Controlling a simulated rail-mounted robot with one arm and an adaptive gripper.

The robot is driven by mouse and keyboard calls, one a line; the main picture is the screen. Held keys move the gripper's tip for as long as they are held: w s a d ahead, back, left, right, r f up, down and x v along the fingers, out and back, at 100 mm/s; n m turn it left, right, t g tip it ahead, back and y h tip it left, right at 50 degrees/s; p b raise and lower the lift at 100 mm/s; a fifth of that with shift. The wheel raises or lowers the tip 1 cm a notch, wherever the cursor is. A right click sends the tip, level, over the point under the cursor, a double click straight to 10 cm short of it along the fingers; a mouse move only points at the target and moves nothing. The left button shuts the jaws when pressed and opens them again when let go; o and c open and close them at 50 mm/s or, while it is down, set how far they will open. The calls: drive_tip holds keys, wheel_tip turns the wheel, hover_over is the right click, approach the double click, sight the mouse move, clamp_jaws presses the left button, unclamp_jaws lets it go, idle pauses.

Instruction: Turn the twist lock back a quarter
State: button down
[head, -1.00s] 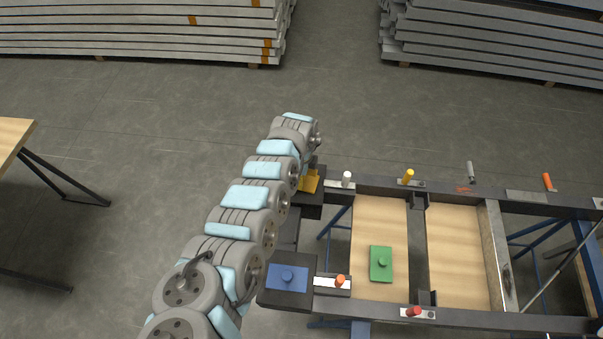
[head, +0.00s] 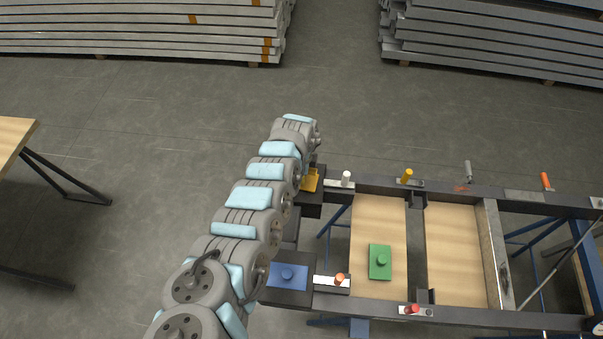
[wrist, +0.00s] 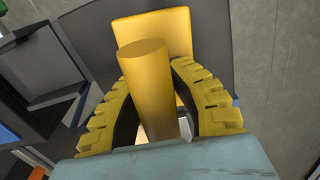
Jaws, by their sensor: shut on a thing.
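The twist lock shows as a yellow plate (wrist: 155,35) with an upright yellow cylindrical knob (wrist: 145,85) in the wrist view. In the head view its yellow plate (head: 311,181) sits on the dark corner block at the frame's far left end, partly behind my arm. My gripper (wrist: 153,78) has one ridged yellow finger on each side of the knob and is shut on it. In the head view the gripper is mostly hidden by my wrist.
A blue plate with a knob (head: 288,275) sits on the near corner block. A green plate with a knob (head: 380,262) lies on a wooden panel inside the frame. Several coloured pegs stand along the rails, including a white peg (head: 346,177) close to my gripper.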

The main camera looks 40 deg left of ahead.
drive_tip(key=shift+f+n, duration=0.1)
drive_tip(key=shift+n, duration=0.2)
drive_tip(key=shift+n+p, duration=0.4)
drive_tip(key=shift+n, duration=0.3)
drive_tip(key=shift+n+p, duration=0.45)
drive_tip(key=shift+n, duration=0.25)
idle(0.3)
drive_tip(key=shift+n, duration=0.5)
drive_tip(key=shift+s+n, duration=0.1)
drive_tip(key=shift+n, duration=0.3)
